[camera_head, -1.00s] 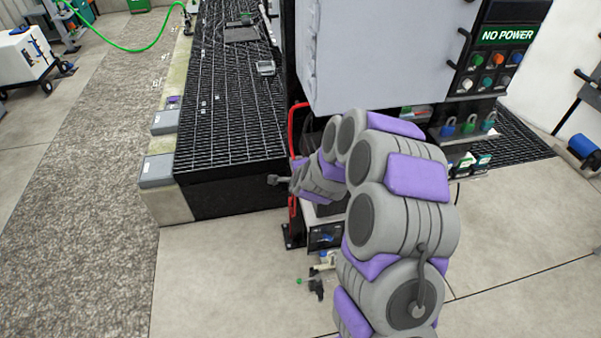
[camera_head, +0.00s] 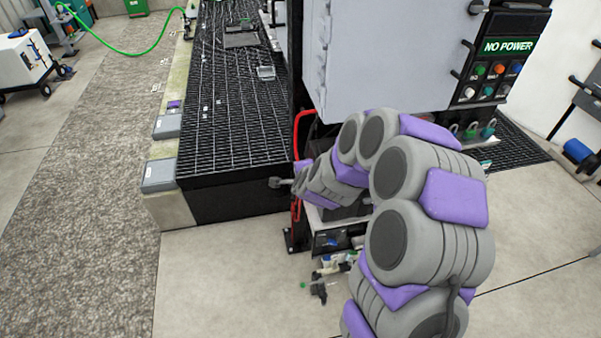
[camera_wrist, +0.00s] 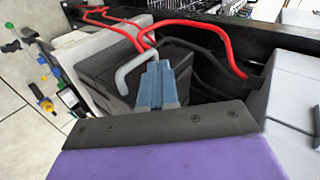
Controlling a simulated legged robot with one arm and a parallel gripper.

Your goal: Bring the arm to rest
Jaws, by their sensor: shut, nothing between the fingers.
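My arm, grey with purple pads, rises from the lower right in the head view and folds over toward the black grated platform (camera_head: 235,115). My gripper shows at the bottom middle of the wrist view, with blue-grey fingers (camera_wrist: 157,85) together and nothing between them. In the wrist view the fingers lie over a dark box (camera_wrist: 120,70) with a light grey bent handle (camera_wrist: 133,68). I cannot tell whether they touch it.
A large grey cabinet (camera_head: 375,55) with a "NO POWER" panel (camera_head: 508,47) stands behind the arm. A red hose (camera_head: 299,135) runs beside the platform corner. Small fittings (camera_head: 320,288) lie on the floor near the arm. Concrete floor at the lower left is clear.

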